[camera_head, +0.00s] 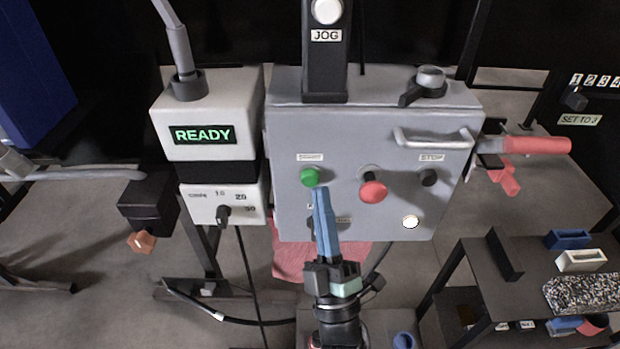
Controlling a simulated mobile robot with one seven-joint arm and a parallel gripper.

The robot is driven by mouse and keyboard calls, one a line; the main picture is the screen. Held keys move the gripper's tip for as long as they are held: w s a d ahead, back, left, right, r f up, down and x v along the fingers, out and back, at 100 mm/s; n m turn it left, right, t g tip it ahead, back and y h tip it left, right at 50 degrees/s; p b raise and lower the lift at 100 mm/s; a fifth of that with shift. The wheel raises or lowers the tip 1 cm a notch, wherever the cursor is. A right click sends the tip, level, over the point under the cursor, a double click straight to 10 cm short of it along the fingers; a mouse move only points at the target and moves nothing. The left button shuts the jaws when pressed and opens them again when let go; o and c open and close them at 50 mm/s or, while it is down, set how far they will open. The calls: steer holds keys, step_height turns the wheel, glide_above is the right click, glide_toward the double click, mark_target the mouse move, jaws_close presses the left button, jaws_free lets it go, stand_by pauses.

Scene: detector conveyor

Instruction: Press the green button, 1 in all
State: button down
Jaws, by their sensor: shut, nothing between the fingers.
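The green button (310,176) is on the upper left of the grey control box's front face, under a small white label. My gripper (320,190) is shut, its blue fingers pointing up the picture. Its tips show just below and to the right of the green button. I cannot tell from this one view whether they touch the box face or how deep the gap is. The green button is in plain view. The fingers partly hide the lower left of the grey control box (285,215).
A red knob (373,189) and a black STOP button (429,178) sit right of the green button. A metal handle (435,141) sticks out at upper right. A box with a READY display (203,134) stands left. A dark shelf (480,265) is at lower right.

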steer(key=s+p, duration=0.1)
steer(key=s, duration=0.4)
stand_by(0.8)
steer(key=w+d+r+m+t+h, duration=0.1)
steer(key=w+r+m+h, duration=0.25)
steer(key=r, duration=0.75)
steer(key=w+d+r+m+h, duration=0.1)
steer(key=w+r+m+h, duration=0.3)
steer(key=r, duration=0.7)
steer(key=s+a+r+m+y+p, duration=0.15)
steer(key=s+r+m, duration=0.25)
steer(key=s+r, duration=0.45)
steer(key=s+a+r+m, duration=0.3)
steer(key=s+r, duration=0.2)
steer(key=r, duration=0.7)
step_height(320, 180, up, 24)
steer(key=w+p, duration=0.1)
steer(key=p, duration=2.3)
steer(key=shift+d, duration=0.3)
